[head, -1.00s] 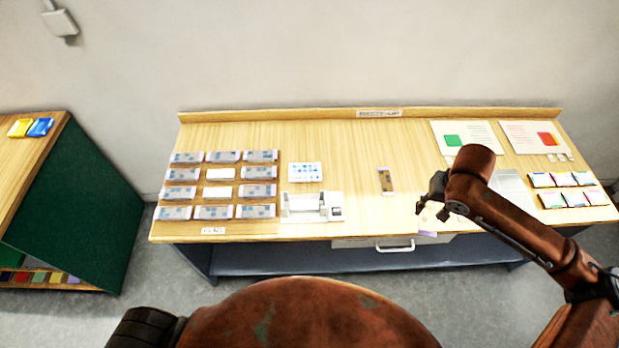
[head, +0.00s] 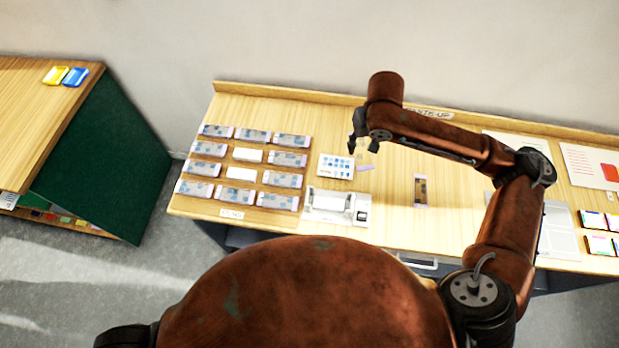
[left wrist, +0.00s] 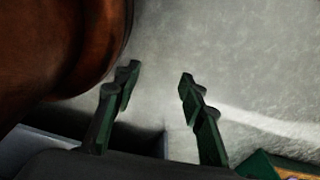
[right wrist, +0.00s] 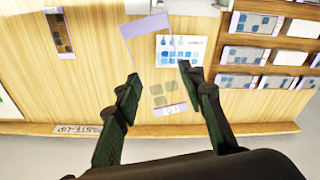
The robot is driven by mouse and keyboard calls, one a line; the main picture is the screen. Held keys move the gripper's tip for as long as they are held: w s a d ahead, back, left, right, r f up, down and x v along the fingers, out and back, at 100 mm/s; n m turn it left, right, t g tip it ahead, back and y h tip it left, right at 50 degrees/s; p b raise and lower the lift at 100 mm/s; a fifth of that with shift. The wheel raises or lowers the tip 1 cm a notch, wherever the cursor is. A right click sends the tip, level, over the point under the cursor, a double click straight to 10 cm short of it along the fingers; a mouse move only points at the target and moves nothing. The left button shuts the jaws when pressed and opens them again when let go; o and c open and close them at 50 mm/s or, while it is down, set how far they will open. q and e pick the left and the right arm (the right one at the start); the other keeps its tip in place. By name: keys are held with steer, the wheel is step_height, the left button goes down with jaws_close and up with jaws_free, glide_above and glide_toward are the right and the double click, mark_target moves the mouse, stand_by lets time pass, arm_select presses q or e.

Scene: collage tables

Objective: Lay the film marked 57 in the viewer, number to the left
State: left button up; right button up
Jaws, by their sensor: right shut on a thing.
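My right gripper (head: 360,142) is shut on a clear film (head: 364,168) with lilac ends, held above the table. In the right wrist view the film (right wrist: 172,109) runs between the fingertips (right wrist: 158,72). Its labelled end points toward the back of the table; the number is too small to read surely. A white device (head: 328,202), apparently the viewer, stands near the front edge, front-left of the film and apart from it. It is barely visible in the right wrist view (right wrist: 190,4). My left gripper (left wrist: 158,78) is open and empty over the floor.
A white card with blue marks (head: 330,160) lies behind the viewer. A rack of several films (head: 285,180) is to the left. A dark strip with pale ends (head: 420,190) lies to the right. Bare table lies between viewer and strip. A raised ledge (head: 290,92) runs along the back.

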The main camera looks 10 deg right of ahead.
arm_select(q)
steer(key=o, duration=0.4)
steer(key=r+p, duration=0.1)
steer(key=r, duration=0.1)
steer(key=w+r+p, duration=0.1)
steer(key=r+p, duration=0.1)
arm_select(e)
steer(key=s+a+f+n, duration=0.1)
steer(key=a+f+n, duration=0.3)
steer(key=f+n, duration=0.1)
arm_select(q)
steer(key=shift+o, duration=0.2)
step_height(320, 180, up, 4)
steer(key=p, duration=0.5)
arm_select(e)
steer(key=n+g+y, duration=0.1)
steer(key=n+y, duration=0.1)
steer(key=n, duration=0.8)
glide_above(328, 203)
step_height(328, 203, down, 9)
steer(key=f+b, duration=0.2)
steer(key=b, duration=0.1)
steer(key=shift+s+d, duration=0.1)
steer(key=shift+d, duration=0.25)
arm_select(q)
steer(key=shift+s+f+b, duration=0.15)
steer(key=shift+f+b, duration=0.55)
steer(key=shift+f, duration=1.3)
arm_select(e)
steer(key=shift+f, duration=2.2)
